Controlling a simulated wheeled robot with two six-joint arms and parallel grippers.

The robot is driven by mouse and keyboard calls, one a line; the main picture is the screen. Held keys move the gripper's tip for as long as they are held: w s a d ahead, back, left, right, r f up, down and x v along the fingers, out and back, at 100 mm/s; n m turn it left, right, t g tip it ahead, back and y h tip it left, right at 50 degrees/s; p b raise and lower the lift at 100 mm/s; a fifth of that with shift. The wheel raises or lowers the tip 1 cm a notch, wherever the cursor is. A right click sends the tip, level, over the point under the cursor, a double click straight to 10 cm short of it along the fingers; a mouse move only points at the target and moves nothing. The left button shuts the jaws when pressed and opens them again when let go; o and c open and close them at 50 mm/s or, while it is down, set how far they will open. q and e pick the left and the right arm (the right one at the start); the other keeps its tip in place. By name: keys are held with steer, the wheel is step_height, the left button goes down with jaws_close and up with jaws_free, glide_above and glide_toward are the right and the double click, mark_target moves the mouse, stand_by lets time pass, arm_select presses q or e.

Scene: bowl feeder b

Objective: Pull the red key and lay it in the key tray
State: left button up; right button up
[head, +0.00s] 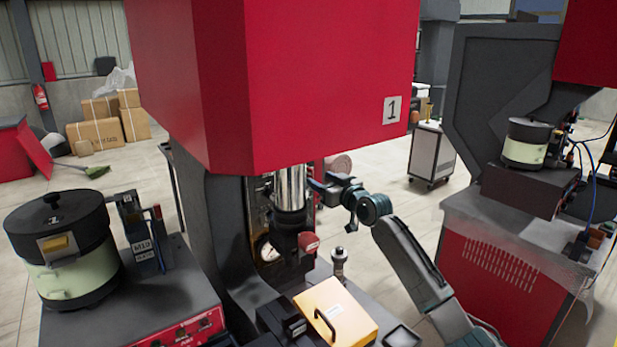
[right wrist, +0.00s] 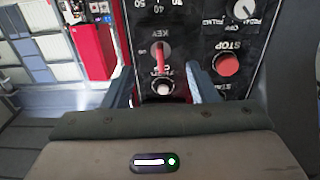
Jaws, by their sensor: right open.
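The red key (right wrist: 160,52) sits upright in the dark control panel under the KEY label in the right wrist view. My right gripper (right wrist: 158,80) is open, with one blue-grey finger on each side of the space below the key. Nothing is seen between the fingers but the panel, and the fingers appear apart from the key. In the head view my right gripper (head: 318,184) is beside the red press; the key is hidden there. A small dark tray (head: 402,337) at the bottom edge may be the key tray. My left gripper is not in view.
A red STOP button (right wrist: 228,64) is close right of the key, and a pale round button (right wrist: 163,88) is just below it. The red press (head: 270,80) blocks much of the head view. A yellow box with a handle (head: 335,305) lies in front of it.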

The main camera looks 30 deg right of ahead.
mark_target(313, 175)
steer(key=w, duration=0.1)
steer(key=w+b, duration=0.2)
steer(key=shift+w+a+f, duration=0.1)
steer(key=shift+w+a, duration=0.15)
steer(key=shift+w, duration=0.05)
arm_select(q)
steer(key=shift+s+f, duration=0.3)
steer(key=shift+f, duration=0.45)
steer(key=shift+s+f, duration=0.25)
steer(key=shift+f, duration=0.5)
arm_select(e)
steer(key=shift+w, duration=0.8)
arm_select(q)
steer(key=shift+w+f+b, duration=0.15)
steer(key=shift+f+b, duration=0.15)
steer(key=shift+b, duration=0.25)
arm_select(e)
jaws_close()
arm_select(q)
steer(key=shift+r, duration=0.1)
arm_select(e)
steer(key=shift+s, duration=0.15)
